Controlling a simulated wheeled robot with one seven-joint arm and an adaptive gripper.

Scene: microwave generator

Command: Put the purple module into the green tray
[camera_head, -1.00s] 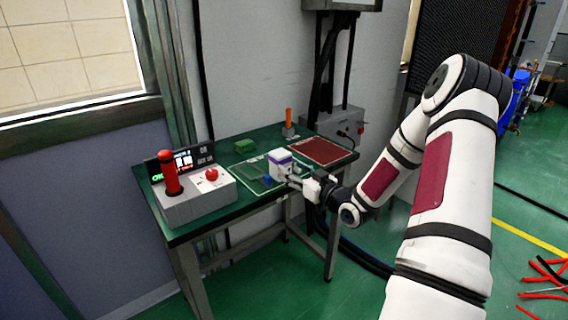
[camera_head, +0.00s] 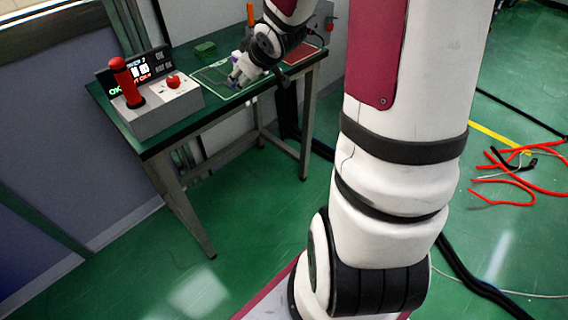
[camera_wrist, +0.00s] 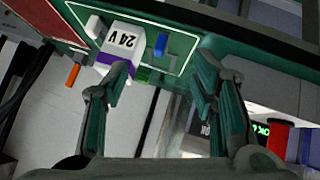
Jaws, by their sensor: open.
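A small blue piece (camera_wrist: 160,45) lies beside the module. A grey control box (camera_head: 160,108) with a red button and a red-topped post stands at the table's left. A red tray (camera_head: 300,53) lies to the right.

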